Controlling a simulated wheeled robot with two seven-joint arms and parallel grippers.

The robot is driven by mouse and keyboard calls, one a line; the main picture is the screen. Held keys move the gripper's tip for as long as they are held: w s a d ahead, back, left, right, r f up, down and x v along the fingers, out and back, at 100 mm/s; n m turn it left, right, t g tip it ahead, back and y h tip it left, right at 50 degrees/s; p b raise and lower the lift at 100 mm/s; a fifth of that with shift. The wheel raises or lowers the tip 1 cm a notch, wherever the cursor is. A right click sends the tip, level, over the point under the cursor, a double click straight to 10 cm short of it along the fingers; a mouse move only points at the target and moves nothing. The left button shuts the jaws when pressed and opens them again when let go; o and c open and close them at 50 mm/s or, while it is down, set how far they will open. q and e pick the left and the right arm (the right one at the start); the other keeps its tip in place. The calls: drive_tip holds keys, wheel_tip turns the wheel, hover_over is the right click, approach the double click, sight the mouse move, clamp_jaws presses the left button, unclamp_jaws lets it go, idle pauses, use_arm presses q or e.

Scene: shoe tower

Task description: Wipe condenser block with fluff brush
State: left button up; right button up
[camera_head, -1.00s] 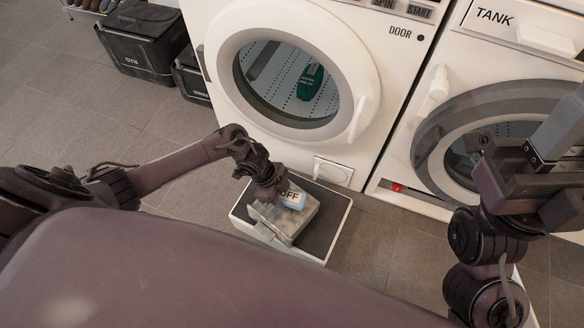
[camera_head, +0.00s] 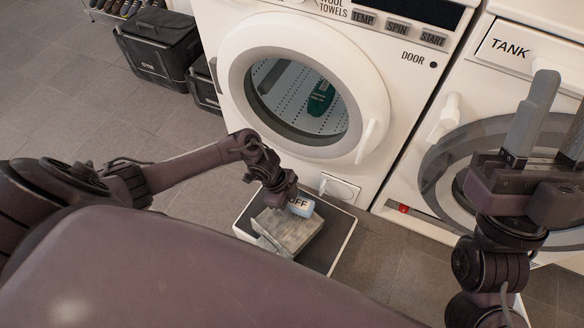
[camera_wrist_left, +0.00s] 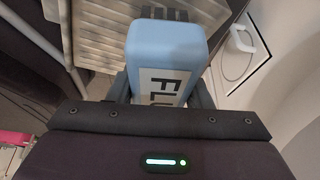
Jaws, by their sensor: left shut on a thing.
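The fluff brush (camera_head: 302,207) is a light-blue block with part of a printed label showing. My left gripper (camera_head: 290,199) is shut on it. In the left wrist view the brush (camera_wrist_left: 165,50) sits between the two dark fingers. The condenser block (camera_head: 290,234) is a grey block lying in a white-rimmed tray with a dark inside. The brush is at the block's upper right edge; I cannot tell whether they touch. In the left wrist view a pale ribbed surface, probably the block (camera_wrist_left: 92,38), lies behind the brush. My right gripper (camera_head: 548,135) is raised, open and empty at the right.
The white-rimmed tray (camera_head: 347,246) stands on the tiled floor before a white dryer (camera_head: 384,75) with a round door. A second machine marked TANK (camera_head: 470,90) stands at the right, behind my right gripper. Black GYM boxes (camera_head: 160,50) stand at the upper left.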

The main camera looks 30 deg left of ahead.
sight(293, 201)
use_arm(q)
drive_tip(key=shift+r+p, duration=0.4)
drive_tip(key=shift+r, duration=0.1)
drive_tip(key=shift+r+p, duration=1.15)
use_arm(e)
drive_tip(key=shift+w+a+f+m+g+h, duration=0.15)
drive_tip(key=shift+w+a+f+g+h, duration=0.45)
drive_tip(key=shift+w+f+g+h, duration=1.8)
drive_tip(key=shift+s+a+f+m+g+y, duration=0.15)
drive_tip(key=shift+a+f+g+y, duration=0.75)
drive_tip(key=shift+f, duration=3.3)
drive_tip(key=shift+w+a+f+m+g+h, duration=0.25)
drive_tip(key=shift+w+f+g+h, duration=1)
drive_tip(key=shift+f+g, duration=1.45)
use_arm(q)
drive_tip(key=shift+r, duration=0.2)
drive_tip(key=shift+r+p, duration=0.2)
drive_tip(key=shift+p, duration=0.2)
drive_tip(key=shift+r+p, duration=1.45)
use_arm(e)
drive_tip(key=s+d+f+g+h, duration=0.2)
drive_tip(key=s+f+g, duration=0.3)
drive_tip(key=f, duration=0.5)
drive_tip(key=s+d+f+g+h, duration=0.2)
drive_tip(key=s+f+g, duration=0.3)
drive_tip(key=s+f, duration=0.2)
drive_tip(key=shift+s+f, duration=0.25)
drive_tip(key=shift+f, duration=1.15)
